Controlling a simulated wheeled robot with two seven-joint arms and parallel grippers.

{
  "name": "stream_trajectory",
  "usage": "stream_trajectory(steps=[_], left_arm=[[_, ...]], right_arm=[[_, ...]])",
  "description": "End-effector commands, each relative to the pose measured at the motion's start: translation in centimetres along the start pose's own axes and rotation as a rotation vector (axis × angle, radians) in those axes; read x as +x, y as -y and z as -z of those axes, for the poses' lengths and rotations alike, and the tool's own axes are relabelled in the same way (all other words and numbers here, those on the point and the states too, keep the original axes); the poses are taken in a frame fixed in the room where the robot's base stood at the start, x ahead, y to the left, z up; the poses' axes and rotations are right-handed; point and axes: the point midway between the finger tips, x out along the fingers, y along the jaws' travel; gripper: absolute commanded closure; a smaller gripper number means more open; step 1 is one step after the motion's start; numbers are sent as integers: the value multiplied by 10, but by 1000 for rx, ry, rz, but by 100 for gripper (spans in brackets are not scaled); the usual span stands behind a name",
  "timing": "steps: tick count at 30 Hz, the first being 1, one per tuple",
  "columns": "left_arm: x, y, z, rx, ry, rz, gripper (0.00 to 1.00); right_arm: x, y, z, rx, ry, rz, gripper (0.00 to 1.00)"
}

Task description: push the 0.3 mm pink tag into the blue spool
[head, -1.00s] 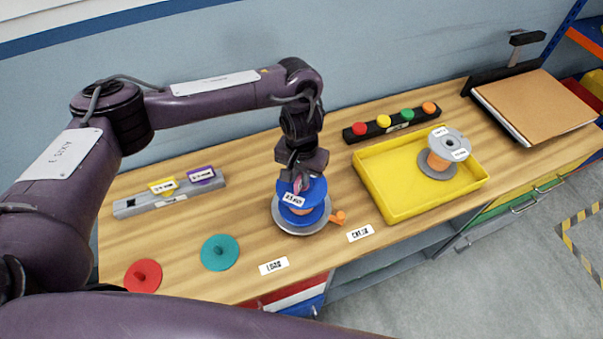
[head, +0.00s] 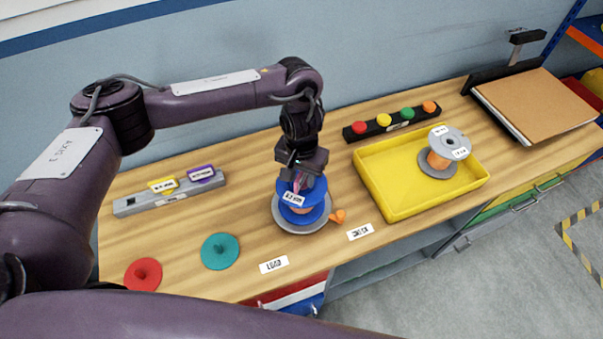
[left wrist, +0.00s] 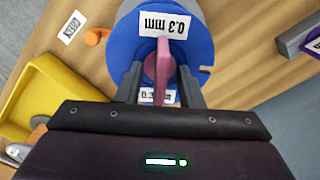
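The blue spool (head: 312,212) stands on a grey round base on the wooden bench, and its blue top fills the upper middle of the left wrist view (left wrist: 125,40). My left gripper (head: 301,184) is right above the spool. In the left wrist view its two fingers (left wrist: 161,80) stand either side of the tag with narrow gaps, so it looks open. How deep the tag sits is hidden. My right gripper is out of view.
An orange knob (head: 338,216) sits beside the spool. A yellow tray (head: 392,203) to the right holds another spool (head: 438,163). A grey rack (head: 130,206) with yellow and purple tags stands left. Teal (head: 220,252) and red (head: 143,274) discs lie in front.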

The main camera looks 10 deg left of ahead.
Motion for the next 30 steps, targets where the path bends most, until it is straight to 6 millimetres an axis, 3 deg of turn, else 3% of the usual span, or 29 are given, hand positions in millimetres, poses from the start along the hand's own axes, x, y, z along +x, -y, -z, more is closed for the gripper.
stream_trajectory(steps=[5, 12, 18, 30], left_arm=[[-8, 0, 1, 1, -3, 1, 66], [-49, 0, 2, 2, -6, 2, 66], [-72, 0, 1, 2, -3, 1, 66], [-78, 0, 0, 0, 1, 0, 66]], right_arm=[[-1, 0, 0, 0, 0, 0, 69], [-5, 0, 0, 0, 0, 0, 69], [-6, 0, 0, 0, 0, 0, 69], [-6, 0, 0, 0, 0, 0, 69]])
